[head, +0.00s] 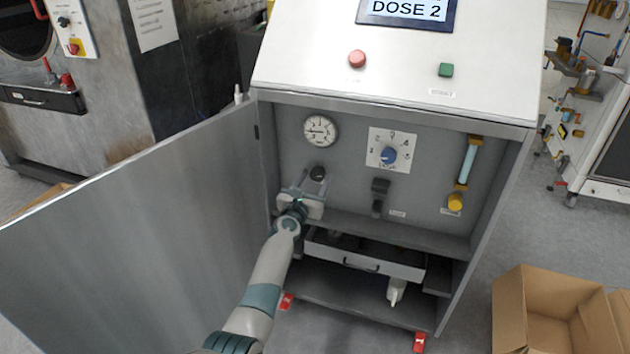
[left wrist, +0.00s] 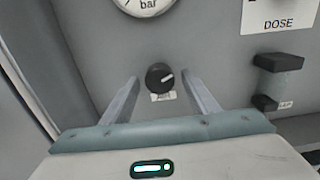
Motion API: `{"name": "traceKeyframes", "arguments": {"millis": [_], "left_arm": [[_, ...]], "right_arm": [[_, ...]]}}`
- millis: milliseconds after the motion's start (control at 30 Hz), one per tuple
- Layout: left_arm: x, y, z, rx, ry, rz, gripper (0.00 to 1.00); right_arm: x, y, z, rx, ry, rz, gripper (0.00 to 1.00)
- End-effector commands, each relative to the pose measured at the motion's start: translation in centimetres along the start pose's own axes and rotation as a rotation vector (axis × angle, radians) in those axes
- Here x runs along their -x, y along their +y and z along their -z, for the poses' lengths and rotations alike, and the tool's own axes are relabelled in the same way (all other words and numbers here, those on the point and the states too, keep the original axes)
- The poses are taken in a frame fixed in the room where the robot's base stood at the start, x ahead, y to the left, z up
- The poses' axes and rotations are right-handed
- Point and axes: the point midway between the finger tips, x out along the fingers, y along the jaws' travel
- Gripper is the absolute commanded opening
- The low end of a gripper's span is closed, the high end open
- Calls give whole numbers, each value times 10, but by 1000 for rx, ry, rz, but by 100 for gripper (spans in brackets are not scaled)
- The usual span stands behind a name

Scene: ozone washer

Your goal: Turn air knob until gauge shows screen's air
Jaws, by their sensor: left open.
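The black air knob (head: 318,173) sits on the grey panel inside the open cabinet, below the round white gauge (head: 320,130). The screen (head: 408,10) is cut off at the top and shows "DOSE 2"; no air value is visible. My left gripper (head: 310,186) is open at the knob. In the left wrist view the knob (left wrist: 160,77) appears between the two spread fingers, with a gap on both sides. My right gripper is not in view.
The blue dose knob (head: 388,155) and a black switch (head: 379,190) are to the right. A yellow-ended flow tube (head: 467,165) is farther right. The open cabinet door (head: 130,235) stands left of my arm. A drawer (head: 365,255) is below. A cardboard box (head: 550,310) stands on the floor.

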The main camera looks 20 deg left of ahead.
Motion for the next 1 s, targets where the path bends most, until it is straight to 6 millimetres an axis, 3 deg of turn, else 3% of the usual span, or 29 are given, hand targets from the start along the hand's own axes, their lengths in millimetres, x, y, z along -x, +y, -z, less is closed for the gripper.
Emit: {"name": "traceKeyframes", "arguments": {"millis": [67,233,667,1000], "left_arm": [[0,0,0,0,0,0,54],[0,0,0,0,0,0,13],[0,0,0,-43,0,0,13],[0,1,0,-236,-1,0,13]], "right_arm": [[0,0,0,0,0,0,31],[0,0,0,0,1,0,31],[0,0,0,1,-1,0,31],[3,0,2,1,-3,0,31]]}}
